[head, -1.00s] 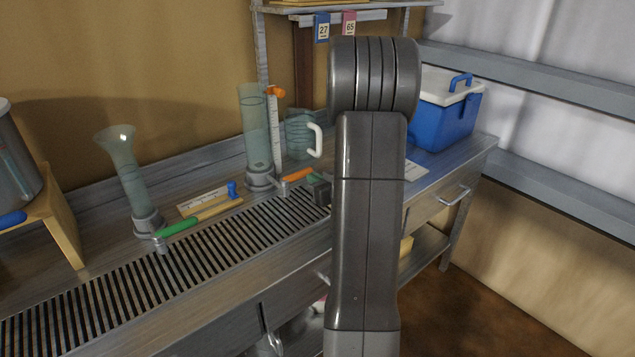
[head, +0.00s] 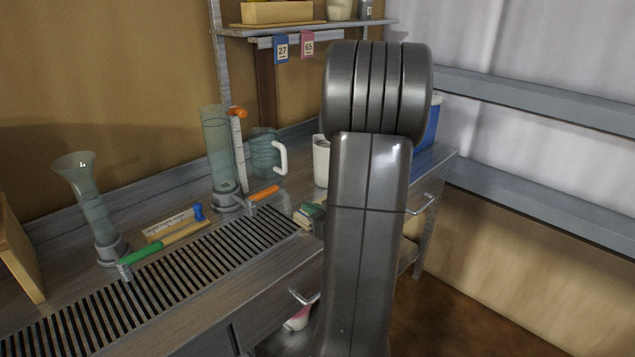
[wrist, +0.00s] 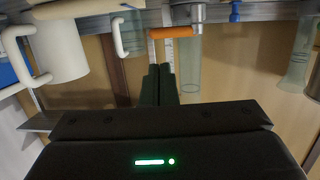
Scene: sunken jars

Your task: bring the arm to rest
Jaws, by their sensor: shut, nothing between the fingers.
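My arm (head: 368,220) stands upright in the middle of the head view, its rounded joint at the top. My gripper is hidden behind it there. In the wrist view my gripper (wrist: 160,82) is shut, its two dark fingers together with nothing between them. The wrist view looks upside down. Past the fingertips are a tall clear jar (wrist: 190,72) and an orange handle (wrist: 172,32), with a white mug (wrist: 60,48) to the left. I cannot tell how far the fingers are from them.
The bench (head: 265,262) holds a flared jar (head: 92,205), a straight jar (head: 218,150), a glass pitcher (head: 265,150) and a slatted grate (head: 170,285). A blue cooler (head: 432,125) is partly behind my arm. Shelves run above and right. Floor (head: 450,325) shows clear at lower right.

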